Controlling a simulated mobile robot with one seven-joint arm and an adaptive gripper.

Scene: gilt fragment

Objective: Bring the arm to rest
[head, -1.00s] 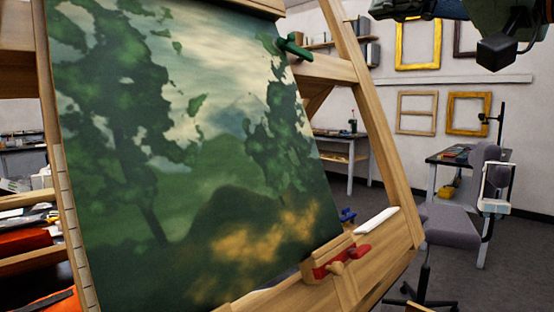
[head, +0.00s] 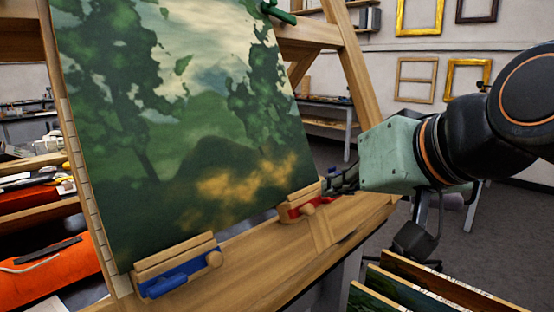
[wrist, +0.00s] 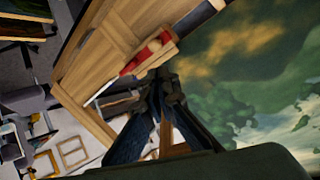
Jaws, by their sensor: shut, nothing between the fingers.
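My arm reaches in from the right in the head view. My gripper (head: 342,183) is shut and empty, pointing left just beside the red clamp (head: 302,206) at the painting's lower right corner. I cannot tell whether it touches the clamp or the easel. In the wrist view the fingers of my gripper (wrist: 166,84) come together below the red clamp (wrist: 150,54). The landscape painting (head: 190,160) stands on the wooden easel (head: 265,262), and it also fills the right of the wrist view (wrist: 265,75).
A blue clamp (head: 178,280) sits at the painting's lower left. A green clamp (head: 278,12) grips its upper right edge. Framed canvases (head: 440,285) stand below my arm at lower right. Orange boxes (head: 50,277) lie at left. Empty frames (head: 467,77) hang on the back wall.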

